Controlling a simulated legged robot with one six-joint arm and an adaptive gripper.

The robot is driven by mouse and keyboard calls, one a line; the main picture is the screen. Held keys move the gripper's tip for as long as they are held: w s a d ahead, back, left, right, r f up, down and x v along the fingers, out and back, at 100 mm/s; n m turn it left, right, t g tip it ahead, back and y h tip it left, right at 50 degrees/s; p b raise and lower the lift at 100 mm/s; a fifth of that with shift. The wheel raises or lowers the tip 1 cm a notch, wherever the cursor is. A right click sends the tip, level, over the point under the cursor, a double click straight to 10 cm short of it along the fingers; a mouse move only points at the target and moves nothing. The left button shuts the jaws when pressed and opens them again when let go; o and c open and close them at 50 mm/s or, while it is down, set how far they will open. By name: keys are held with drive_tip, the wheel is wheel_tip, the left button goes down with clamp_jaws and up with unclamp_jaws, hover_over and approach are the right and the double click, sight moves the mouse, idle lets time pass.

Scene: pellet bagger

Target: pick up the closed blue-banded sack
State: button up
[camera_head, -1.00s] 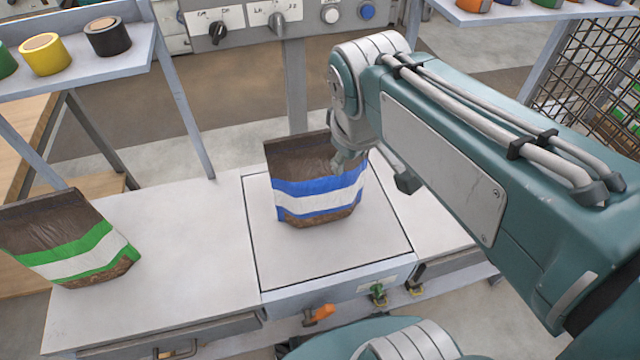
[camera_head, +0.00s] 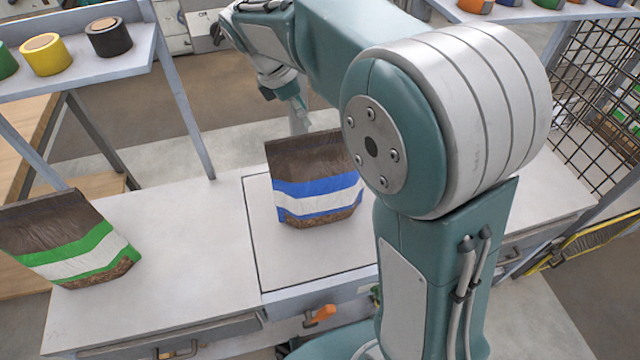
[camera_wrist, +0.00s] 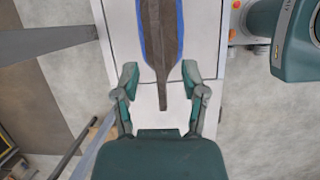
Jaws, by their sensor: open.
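The blue-banded sack (camera_head: 318,187) stands upright on the square plate (camera_head: 290,255) of the white bench. It is brown with a white stripe between blue bands, and its top looks pinched flat. My gripper (camera_head: 290,98) is above and behind the sack's top left corner, apart from it in the head view. In the wrist view my gripper (camera_wrist: 160,72) is open and empty. The sack (camera_wrist: 161,30) shows there from above, its narrow top end reaching between the spread fingers in the picture. I cannot tell how high the fingers are above it.
A green-banded sack (camera_head: 72,240) stands at the bench's left. A shelf (camera_head: 85,68) with yellow and black rolls is at upper left. A wire mesh panel (camera_head: 590,110) is at right. The bench between the sacks is clear.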

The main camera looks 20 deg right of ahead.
sight(324, 142)
drive_tip(key=shift+w+a+f, duration=0.15)
drive_tip(key=shift+w+f, duration=0.05)
drive_tip(key=shift+w, duration=0.1)
drive_tip(key=shift+f, duration=0.15)
drive_tip(key=x, duration=0.5)
drive_tip(key=shift+d+f, duration=0.15)
drive_tip(key=shift+d, duration=0.05)
drive_tip(key=x, duration=0.4)
drive_tip(key=shift+s+d+f, duration=0.1)
drive_tip(key=shift+d, duration=0.35)
drive_tip(key=shift+d+f, duration=0.1)
drive_tip(key=shift+f, duration=0.2)
drive_tip(key=shift+f, duration=0.25)
